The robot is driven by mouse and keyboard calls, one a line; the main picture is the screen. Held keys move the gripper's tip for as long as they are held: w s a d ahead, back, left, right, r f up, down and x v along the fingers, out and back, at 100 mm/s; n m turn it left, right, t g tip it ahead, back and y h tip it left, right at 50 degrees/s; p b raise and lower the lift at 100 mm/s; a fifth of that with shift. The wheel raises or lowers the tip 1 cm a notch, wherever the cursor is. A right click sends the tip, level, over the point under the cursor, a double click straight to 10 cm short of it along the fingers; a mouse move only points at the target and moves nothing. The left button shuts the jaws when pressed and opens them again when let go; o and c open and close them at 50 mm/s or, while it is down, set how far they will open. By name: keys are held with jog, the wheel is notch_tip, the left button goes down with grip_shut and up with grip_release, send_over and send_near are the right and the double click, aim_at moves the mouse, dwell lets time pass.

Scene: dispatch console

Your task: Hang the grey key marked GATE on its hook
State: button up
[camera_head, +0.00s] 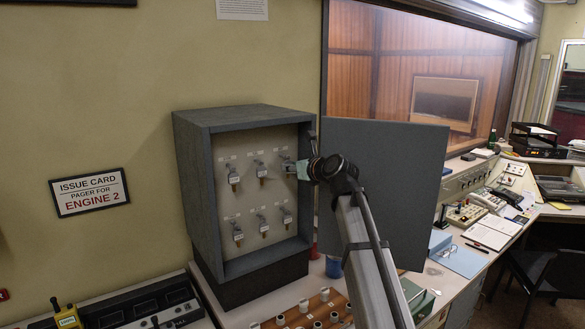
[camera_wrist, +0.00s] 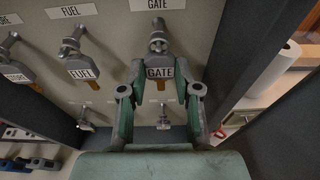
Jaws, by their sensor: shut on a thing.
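The grey key marked GATE (camera_wrist: 160,73) is between the fingertips of my gripper (camera_wrist: 160,82) in the wrist view. The gripper is shut on the key. The key hangs head up, its label facing the camera, right below the hook (camera_wrist: 158,46) under the GATE plate (camera_wrist: 167,4). The key's top meets the hook in the picture; whether it is over the hook I cannot tell. In the head view my gripper (camera_head: 302,170) is at the upper right of the grey key cabinet (camera_head: 192,180), and it largely hides the key.
A FUEL key (camera_wrist: 83,72) hangs just left of the held key, with another key beyond it. Several more keys hang in the cabinet, including a lower row (camera_head: 264,222). The open cabinet door (camera_head: 400,190) stands to the right, close to my arm.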

jog(key=shift+w+a+p, duration=0.2)
jog(key=shift+p, duration=0.2)
jog(key=shift+f+p, duration=0.2)
jog(key=shift+p, duration=0.15)
dwell(0.9)
jog(key=o, duration=1.1)
jog(key=shift+s+d, duration=0.1)
jog(key=p+v, duration=0.2)
jog(key=v, duration=0.3)
jog(key=shift+s+d+r+p, duration=0.1)
jog(key=shift+s+d+p, duration=0.15)
jog(key=shift+p, duration=0.15)
